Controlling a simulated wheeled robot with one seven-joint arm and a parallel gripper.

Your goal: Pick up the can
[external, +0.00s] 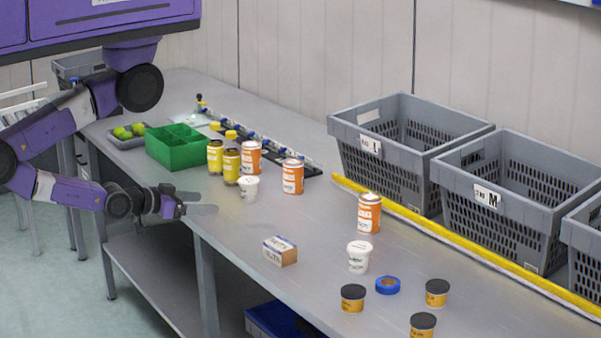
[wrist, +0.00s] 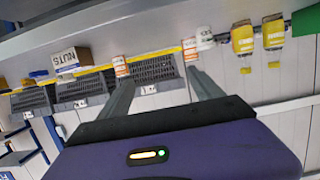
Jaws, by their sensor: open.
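Several cans stand upright on the grey table. Three orange-and-white cans (external: 251,158) (external: 292,177) (external: 369,213) stand farther along; two show in the wrist view (wrist: 120,66) (wrist: 189,50). The pictures do not single out one can. My gripper (external: 201,204) is at the table's front edge, left of and nearer than the cans. Its fingers are apart and empty (wrist: 162,88), touching no can.
A white tub (external: 249,189) stands between my gripper and the orange cans. A small box (external: 280,251), another white tub (external: 358,257), dark-lidded jars (external: 352,298) and blue tape (external: 387,285) lie right. Grey crates (external: 408,150) line the back behind a yellow strip (external: 440,228). A green divided box (external: 172,158) stands left.

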